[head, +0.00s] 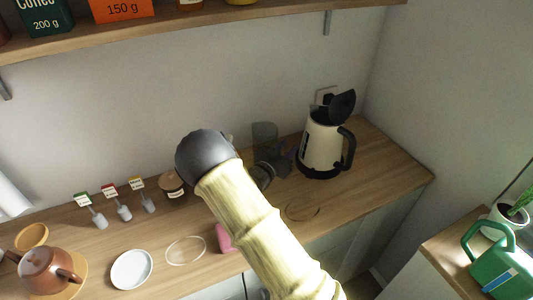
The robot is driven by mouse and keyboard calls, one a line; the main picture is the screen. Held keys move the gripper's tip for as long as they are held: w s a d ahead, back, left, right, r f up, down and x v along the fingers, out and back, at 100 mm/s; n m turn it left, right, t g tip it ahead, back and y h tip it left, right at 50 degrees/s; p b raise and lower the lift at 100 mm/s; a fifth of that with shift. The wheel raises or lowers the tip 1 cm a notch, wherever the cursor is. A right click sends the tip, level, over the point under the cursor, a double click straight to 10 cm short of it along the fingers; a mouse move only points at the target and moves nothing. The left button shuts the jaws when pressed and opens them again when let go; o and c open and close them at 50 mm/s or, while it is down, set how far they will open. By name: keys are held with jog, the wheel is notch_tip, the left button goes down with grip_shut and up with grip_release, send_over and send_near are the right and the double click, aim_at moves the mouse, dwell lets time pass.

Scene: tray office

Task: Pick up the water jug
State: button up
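A translucent grey-green vessel (264,133), which looks like the water jug, stands on the counter against the back wall, left of the kettle. Its lower part is hidden by dark parts in front of it. My arm reaches up from the bottom across the counter. The dark parts (270,167) just beyond it, at the vessel's lower front, look like my gripper. The fingers are mostly hidden, so I cannot tell whether they are open or touch the vessel.
A cream kettle (321,145) with its black lid raised stands close on the right. A lidded jar (174,187), several labelled scoops, a white plate (131,270) and a brown teapot (47,269) are left. A shelf (200,33) overhangs. A green watering can (503,266) stands far right.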

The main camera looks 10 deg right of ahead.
jog(key=shift+c, duration=0.2)
grip_shut()
jog(key=shift+r, duration=0.1)
dwell(1.0)
